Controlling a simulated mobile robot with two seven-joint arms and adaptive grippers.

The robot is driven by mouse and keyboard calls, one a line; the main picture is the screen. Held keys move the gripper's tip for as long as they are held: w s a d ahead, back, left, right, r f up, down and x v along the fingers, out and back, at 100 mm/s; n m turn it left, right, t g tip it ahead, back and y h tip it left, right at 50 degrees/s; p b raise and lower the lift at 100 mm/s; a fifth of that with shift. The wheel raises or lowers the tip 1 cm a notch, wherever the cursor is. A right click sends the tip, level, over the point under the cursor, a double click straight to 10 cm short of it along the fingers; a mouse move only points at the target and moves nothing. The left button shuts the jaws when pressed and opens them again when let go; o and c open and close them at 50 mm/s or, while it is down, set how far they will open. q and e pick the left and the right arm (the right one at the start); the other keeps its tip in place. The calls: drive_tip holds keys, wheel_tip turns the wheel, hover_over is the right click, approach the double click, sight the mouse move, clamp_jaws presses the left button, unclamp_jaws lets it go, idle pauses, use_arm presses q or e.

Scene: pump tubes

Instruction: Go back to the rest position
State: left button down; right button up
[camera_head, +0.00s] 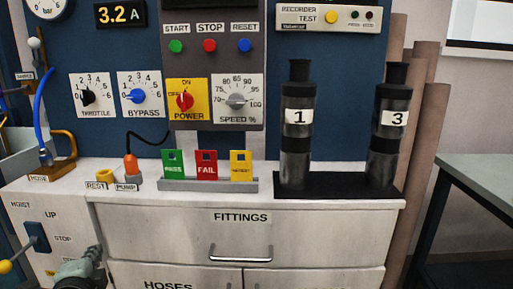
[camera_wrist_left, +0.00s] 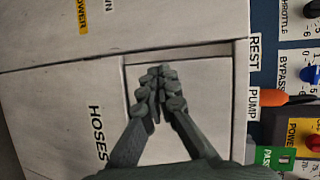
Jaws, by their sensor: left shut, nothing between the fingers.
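My left gripper (camera_head: 92,262) shows at the lower left of the head view, in front of the white cabinet and below the worktop. In the left wrist view my left gripper (camera_wrist_left: 158,80) has its grey-green fingers together at the tips, with nothing between them. It is over the cabinet front near the "HOSES" label (camera_wrist_left: 98,133). My right gripper is in neither view.
The cabinet (camera_head: 150,222) carries a card rack (camera_head: 208,185) and a black stand (camera_head: 340,190) with tubes 1 (camera_head: 298,150) and 3 (camera_head: 388,150). An orange plug (camera_head: 131,166) stands at PUMP. A grey table (camera_head: 485,175) is at right.

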use_arm(q)
drive_tip(key=s+a+f+n+g, duration=0.2)
drive_tip(key=s+f+n+g, duration=0.3)
drive_tip(key=s+f, duration=0.65)
drive_tip(key=s+a+f+n+g, duration=0.3)
drive_tip(key=s+f+n+g, duration=0.15)
drive_tip(key=s+f, duration=0.7)
drive_tip(key=d+f+n+h, duration=0.1)
drive_tip(key=d+f+h, duration=0.1)
drive_tip(key=d, duration=0.5)
drive_tip(key=s+d+f+n+g+h, duration=0.1)
drive_tip(key=d+f+h, duration=0.1)
drive_tip(key=d+f, duration=0.2)
drive_tip(key=d, duration=0.3)
drive_tip(key=shift+s+d+f+p, duration=0.25)
drive_tip(key=shift+s+f+p, duration=0.05)
drive_tip(key=shift+f+p, duration=0.1)
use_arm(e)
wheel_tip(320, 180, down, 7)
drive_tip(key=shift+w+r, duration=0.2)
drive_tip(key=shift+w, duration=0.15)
